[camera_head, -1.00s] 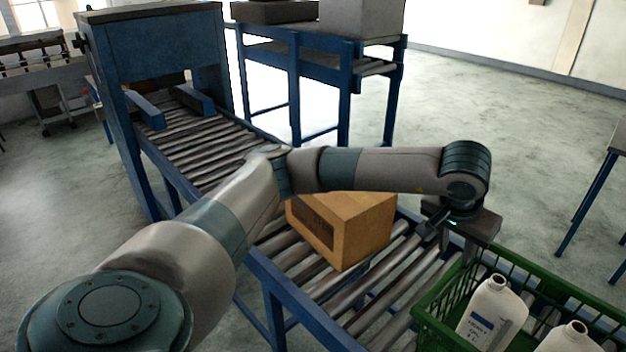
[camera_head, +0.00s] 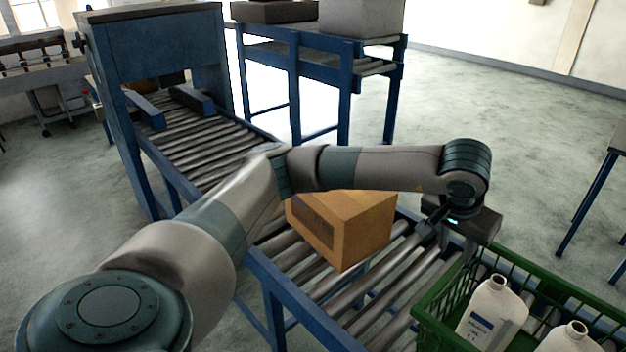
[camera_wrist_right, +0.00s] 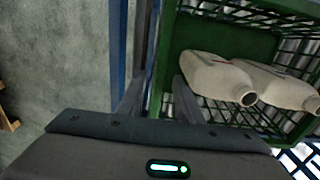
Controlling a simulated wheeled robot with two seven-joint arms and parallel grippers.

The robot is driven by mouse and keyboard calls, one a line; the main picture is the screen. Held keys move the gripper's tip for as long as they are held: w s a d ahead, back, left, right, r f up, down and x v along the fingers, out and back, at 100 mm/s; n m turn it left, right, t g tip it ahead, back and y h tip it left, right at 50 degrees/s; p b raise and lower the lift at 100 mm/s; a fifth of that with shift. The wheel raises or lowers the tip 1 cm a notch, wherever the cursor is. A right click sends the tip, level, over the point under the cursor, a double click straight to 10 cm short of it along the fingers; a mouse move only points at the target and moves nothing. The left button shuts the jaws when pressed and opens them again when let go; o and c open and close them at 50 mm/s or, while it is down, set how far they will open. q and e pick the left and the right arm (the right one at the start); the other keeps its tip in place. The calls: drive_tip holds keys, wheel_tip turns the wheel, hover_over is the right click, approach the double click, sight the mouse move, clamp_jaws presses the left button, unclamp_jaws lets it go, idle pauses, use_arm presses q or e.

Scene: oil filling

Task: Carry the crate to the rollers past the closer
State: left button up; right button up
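The green crate (camera_head: 425,305) stands at the lower right in the head view, partly cut off by the frame. White bottles (camera_head: 492,312) stand in it. My left gripper (camera_head: 448,248) points down by the crate's far left corner; its fingers look spread, and contact with the rim is not clear. In the right wrist view the bottles (camera_wrist_right: 215,78) show inside the crate (camera_wrist_right: 172,45). My right gripper (camera_wrist_right: 158,100) is open, with one finger on each side of the crate wall. The rollers (camera_head: 205,140) run to the blue closer frame (camera_head: 165,55) at the back left.
A brown carton (camera_head: 345,228) sits on the rollers between the crate and the closer, partly behind my left arm. A blue rack (camera_head: 345,95) with boxes stands behind the line. Open floor (camera_head: 500,120) lies to the right.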

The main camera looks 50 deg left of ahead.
wheel_tip(320, 180, up, 6)
idle(0.4)
idle(0.6)
